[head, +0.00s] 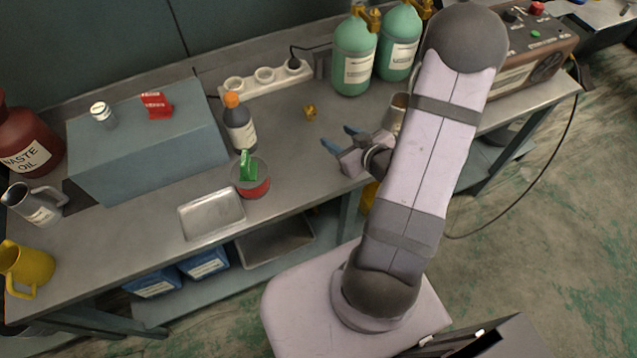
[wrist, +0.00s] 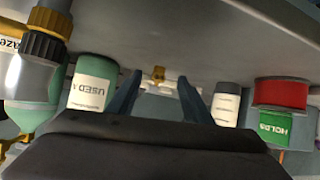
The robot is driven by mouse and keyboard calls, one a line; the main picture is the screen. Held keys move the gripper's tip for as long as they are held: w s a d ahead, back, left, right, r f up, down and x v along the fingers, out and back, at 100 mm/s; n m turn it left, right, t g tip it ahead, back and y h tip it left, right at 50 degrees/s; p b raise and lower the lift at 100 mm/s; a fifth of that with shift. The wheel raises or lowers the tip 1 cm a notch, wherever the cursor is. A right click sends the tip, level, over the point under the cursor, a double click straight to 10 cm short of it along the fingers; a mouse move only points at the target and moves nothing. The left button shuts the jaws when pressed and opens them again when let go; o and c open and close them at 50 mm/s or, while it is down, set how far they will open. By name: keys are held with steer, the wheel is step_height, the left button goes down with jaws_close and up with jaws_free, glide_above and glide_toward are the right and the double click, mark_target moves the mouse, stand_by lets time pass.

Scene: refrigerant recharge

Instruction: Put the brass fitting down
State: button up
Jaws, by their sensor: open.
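The brass fitting (head: 310,112) is a small yellow-gold piece standing on the grey workbench (head: 290,160), in front of the white socket strip. It also shows in the wrist view (wrist: 157,73), beyond and between the fingertips. My gripper (head: 336,138) is open and empty, with two blue-grey fingers. In the head view it is to the right of and nearer than the fitting, with a clear gap between them. In the wrist view the fingers (wrist: 160,85) are spread at the middle, with nothing between them.
Two green cylinders (head: 354,55) stand at the back right. A dark bottle with an orange cap (head: 239,124) and a red tin with a green item (head: 250,178) are left of the fitting. A metal tray (head: 212,215) lies at the front. Bench around the fitting is clear.

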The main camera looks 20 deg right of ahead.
steer(key=shift+w+f+g+h, duration=0.15)
steer(key=shift+f+g+h, duration=0.15)
steer(key=shift+g, duration=0.3)
steer(key=shift+f+g+h, duration=0.15)
steer(key=shift+g+h, duration=0.15)
steer(key=shift+g, duration=0.3)
steer(key=shift+s+a+g+h, duration=0.15)
steer(key=shift+s+g+h, duration=0.15)
steer(key=shift+s+g, duration=0.25)
steer(key=s+a+g, duration=0.1)
steer(key=s+a+r+g, duration=0.1)
steer(key=s+a, duration=0.1)
steer(key=s+a+r+m+g+h, duration=0.1)
steer(key=g, duration=0.1)
steer(key=shift+s+a+r, duration=0.15)
steer(key=shift+s, duration=0.25)
steer(key=s+a+r+m+g+y, duration=0.1)
steer(key=s+a+r+g, duration=0.3)
steer(key=s+a, duration=0.5)
steer(key=shift+s+a+y, duration=0.15)
steer(key=shift+s+y, duration=0.15)
steer(key=shift+r+p, duration=0.85)
steer(key=shift+r, duration=0.05)
